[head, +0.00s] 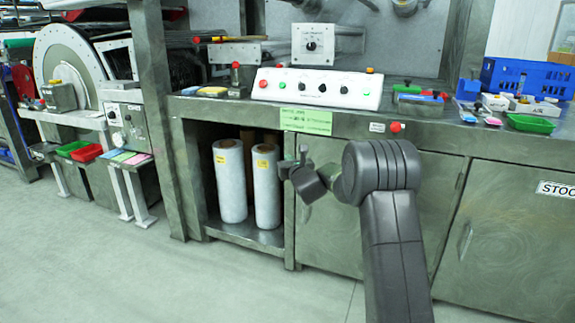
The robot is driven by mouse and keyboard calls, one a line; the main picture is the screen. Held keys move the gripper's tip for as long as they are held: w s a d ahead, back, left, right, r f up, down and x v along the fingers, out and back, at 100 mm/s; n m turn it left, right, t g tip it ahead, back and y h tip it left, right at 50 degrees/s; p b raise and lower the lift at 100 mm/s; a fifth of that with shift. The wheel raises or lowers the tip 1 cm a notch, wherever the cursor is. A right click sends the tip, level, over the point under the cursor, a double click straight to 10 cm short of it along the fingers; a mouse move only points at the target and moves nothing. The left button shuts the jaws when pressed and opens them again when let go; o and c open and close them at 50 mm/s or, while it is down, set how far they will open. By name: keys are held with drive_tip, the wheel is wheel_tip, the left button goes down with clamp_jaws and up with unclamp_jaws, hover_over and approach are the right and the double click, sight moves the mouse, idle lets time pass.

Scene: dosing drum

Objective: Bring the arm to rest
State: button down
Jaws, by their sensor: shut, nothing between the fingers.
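My arm rises from the lower right of the head view and bends left at a thick dark joint. My gripper (303,160) is at its end, small and dark, in front of the metal cabinet below the bench. It is shut and holds nothing. It shows apart from the white rolls on its left. The fingertips are small and partly blend into the cabinet behind.
A metal bench (450,140) carries a white control panel (330,97), a blue crate (535,77) and a green tray (530,124). Two white rolls (231,185) stand in the open shelf. A drum machine (70,60) stands at left. The floor (90,260) at lower left is clear.

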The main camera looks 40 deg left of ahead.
drive_tip(key=shift+s+d, duration=0.3)
drive_tip(key=shift+s, duration=0.4)
